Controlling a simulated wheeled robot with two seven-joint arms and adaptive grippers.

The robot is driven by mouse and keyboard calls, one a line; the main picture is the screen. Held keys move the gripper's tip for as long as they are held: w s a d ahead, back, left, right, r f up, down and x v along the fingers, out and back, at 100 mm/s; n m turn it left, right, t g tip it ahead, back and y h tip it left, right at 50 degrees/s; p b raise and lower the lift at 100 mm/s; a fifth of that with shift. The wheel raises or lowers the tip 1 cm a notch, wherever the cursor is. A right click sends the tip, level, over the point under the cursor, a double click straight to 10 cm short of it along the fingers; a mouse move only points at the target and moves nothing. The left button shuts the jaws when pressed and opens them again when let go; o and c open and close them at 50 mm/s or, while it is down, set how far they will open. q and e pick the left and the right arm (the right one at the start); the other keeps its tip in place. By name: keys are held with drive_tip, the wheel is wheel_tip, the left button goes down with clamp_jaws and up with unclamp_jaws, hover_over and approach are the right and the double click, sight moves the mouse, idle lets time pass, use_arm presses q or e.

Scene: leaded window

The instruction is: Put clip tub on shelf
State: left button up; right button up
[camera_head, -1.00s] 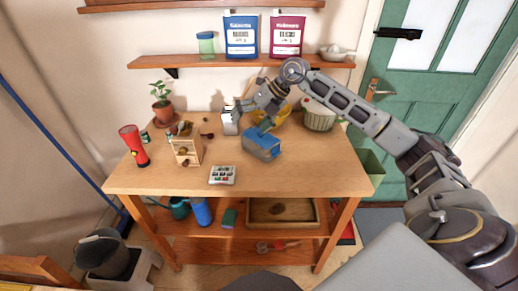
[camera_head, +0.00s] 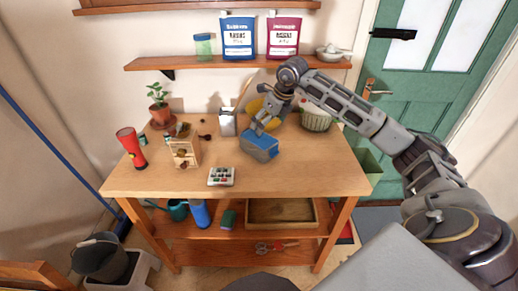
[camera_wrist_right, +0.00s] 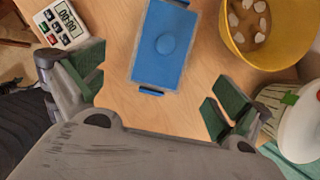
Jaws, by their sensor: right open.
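The clip tub (camera_head: 260,146), a clear box with a blue lid, stands on the workbench right of the middle. In the wrist view its blue lid (camera_wrist_right: 163,45) lies beyond the fingertips, between their lines. My right gripper (camera_head: 259,127) is open and empty, just above and behind the tub in the head view. Its green-padded fingers (camera_wrist_right: 155,92) are spread wide in the wrist view, and I see no contact with the tub. The wall shelf (camera_head: 185,64) runs above the bench. My left gripper is not in view.
On the shelf stand a green jar (camera_head: 204,45), a blue bag (camera_head: 238,37), a red bag (camera_head: 283,36) and a white mortar (camera_head: 331,53). Near the tub are a yellow bowl (camera_wrist_right: 263,50), a striped pot (camera_head: 316,121), a grey holder (camera_head: 227,123) and a timer (camera_head: 221,176).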

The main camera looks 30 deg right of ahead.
sight(260, 139)
drive_tip(key=shift+f, duration=0.15)
drive_tip(key=shift+w+a+f, duration=0.1)
drive_tip(key=shift+w+f, duration=0.2)
drive_tip(key=shift+f, duration=0.35)
drive_tip(key=x, duration=0.5)
drive_tip(key=shift+w+f+p, duration=0.1)
drive_tip(key=shift+f+p, duration=0.05)
drive_tip(key=shift+p, duration=0.15)
drive_tip(key=shift+w+a+f, duration=0.1)
drive_tip(key=shift+w+f, duration=0.2)
drive_tip(key=shift+f, duration=0.4)
drive_tip(key=shift+w+f, duration=0.2)
drive_tip(key=shift+f, duration=0.1)
drive_tip(key=shift+w+f+p, duration=0.35)
drive_tip(key=shift+f, duration=0.25)
drive_tip(key=shift+x, duration=0.9)
drive_tip(key=shift+w+f, duration=0.4)
drive_tip(key=shift+f, duration=0.2)
drive_tip(key=shift+c, duration=1)
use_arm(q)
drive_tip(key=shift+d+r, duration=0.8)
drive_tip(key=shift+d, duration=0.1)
use_arm(e)
drive_tip(key=c, duration=0.7)
